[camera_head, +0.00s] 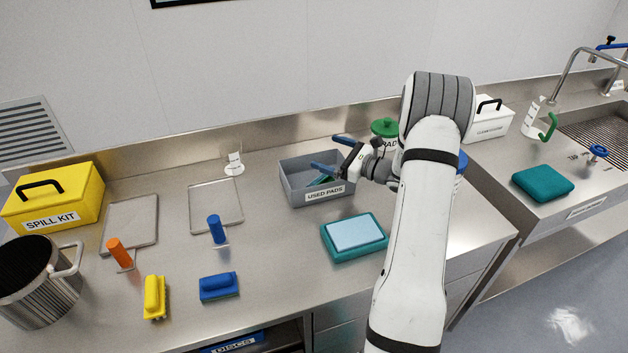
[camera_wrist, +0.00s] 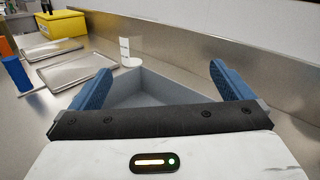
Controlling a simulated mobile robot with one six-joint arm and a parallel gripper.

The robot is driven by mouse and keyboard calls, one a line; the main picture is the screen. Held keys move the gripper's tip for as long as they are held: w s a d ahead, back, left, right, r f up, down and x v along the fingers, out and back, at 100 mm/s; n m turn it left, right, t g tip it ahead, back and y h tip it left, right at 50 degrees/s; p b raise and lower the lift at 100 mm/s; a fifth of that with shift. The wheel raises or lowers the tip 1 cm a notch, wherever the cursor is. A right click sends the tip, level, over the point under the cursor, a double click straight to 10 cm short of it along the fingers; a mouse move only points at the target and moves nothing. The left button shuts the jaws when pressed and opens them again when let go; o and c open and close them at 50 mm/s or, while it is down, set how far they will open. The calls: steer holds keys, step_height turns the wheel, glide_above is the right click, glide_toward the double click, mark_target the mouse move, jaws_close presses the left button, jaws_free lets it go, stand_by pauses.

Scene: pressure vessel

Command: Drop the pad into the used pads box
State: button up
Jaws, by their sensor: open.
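The grey used pads box (camera_head: 291,191), labelled "USED PADS", stands on the steel counter. A teal pad (camera_head: 319,181) lies in it, partly hidden by the box's front wall and my gripper. My gripper (camera_head: 335,153) is over the box, its two blue fingers spread wide with nothing between them. In the wrist view my gripper (camera_wrist: 160,84) is also open, and the box (camera_wrist: 158,85) shows beyond the fingers. The pad cannot be made out in the wrist view.
A teal holder with a light blue top (camera_head: 355,236) lies in front of the box. A green-lidded container (camera_head: 385,128) stands just behind my arm. To the left are flat trays (camera_head: 215,205), brushes and a yellow spill kit (camera_head: 53,200).

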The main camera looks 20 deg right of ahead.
steer(key=shift+s, duration=0.1)
steer(key=b+v, duration=0.2)
steer(key=v, duration=0.5)
steer(key=shift+s+d, duration=0.2)
steer(key=s+a+r+n+g, duration=0.3)
steer(key=s+a+n+g, duration=0.25)
steer(key=a, duration=0.45)
steer(key=s+a+r+n+g, duration=0.3)
steer(key=s+a+n+g, duration=0.25)
steer(key=a, duration=0.35)
steer(key=s+a+r+n+h, duration=0.1)
steer(key=s+r+n+h, duration=0.1)
steer(key=s+n+h, duration=0.9)
steer(key=shift+s+a+r+n+h, duration=0.15)
steer(key=shift+s+n+h, duration=0.15)
steer(key=shift+s+n, duration=2.45)
steer(key=shift+s+m, duration=0.5)
steer(key=shift+m, duration=0.05)
